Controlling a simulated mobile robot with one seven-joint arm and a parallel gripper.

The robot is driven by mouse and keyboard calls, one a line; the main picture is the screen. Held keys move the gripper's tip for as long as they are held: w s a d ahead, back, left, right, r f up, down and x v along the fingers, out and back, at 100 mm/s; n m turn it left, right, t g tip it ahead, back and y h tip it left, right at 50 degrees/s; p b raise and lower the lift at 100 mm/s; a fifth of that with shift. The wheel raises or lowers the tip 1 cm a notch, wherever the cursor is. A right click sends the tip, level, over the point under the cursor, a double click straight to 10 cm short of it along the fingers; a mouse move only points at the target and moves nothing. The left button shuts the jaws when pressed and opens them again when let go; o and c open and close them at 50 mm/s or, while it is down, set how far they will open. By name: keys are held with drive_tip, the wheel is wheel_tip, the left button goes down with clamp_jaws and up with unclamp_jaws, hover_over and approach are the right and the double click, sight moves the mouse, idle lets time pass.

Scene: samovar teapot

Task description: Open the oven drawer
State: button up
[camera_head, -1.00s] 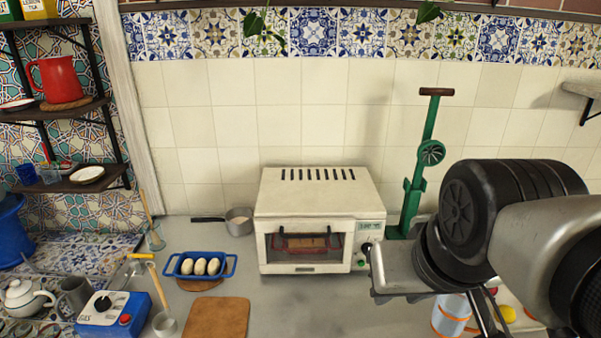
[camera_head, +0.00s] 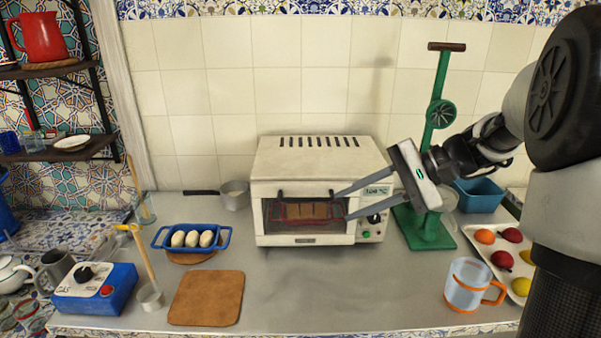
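A cream toaster oven (camera_head: 320,160) with a slotted top stands on the grey counter near the wall. Its front glass door (camera_head: 295,216) is closed, and something brown on a red rack shows behind the glass. A display and knobs sit on the right of the front. My gripper (camera_head: 339,205) comes in from the right, its two long fingers spread apart and pointing left at the right part of the oven door. It holds nothing. I cannot tell whether the fingertips touch the door.
A green press (camera_head: 431,160) stands right of the oven, behind my gripper. A blue bin (camera_head: 479,195), a fruit tray (camera_head: 521,286) and an orange-handled jug (camera_head: 472,284) are on the right. The counter before the oven is clear.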

sight(310, 200)
drive_tip(key=w+d+f+m+t+y+b, duration=0.25)
drive_tip(key=w+d+f+y, duration=0.2)
drive_tip(key=w+d, duration=0.3)
drive_tip(key=shift+h, duration=0.45)
drive_tip(key=x, duration=1.8)
drive_tip(key=shift+w+a, duration=0.1)
drive_tip(key=shift+w, duration=0.25)
drive_tip(key=shift+c, duration=0.4)
clamp_jaws()
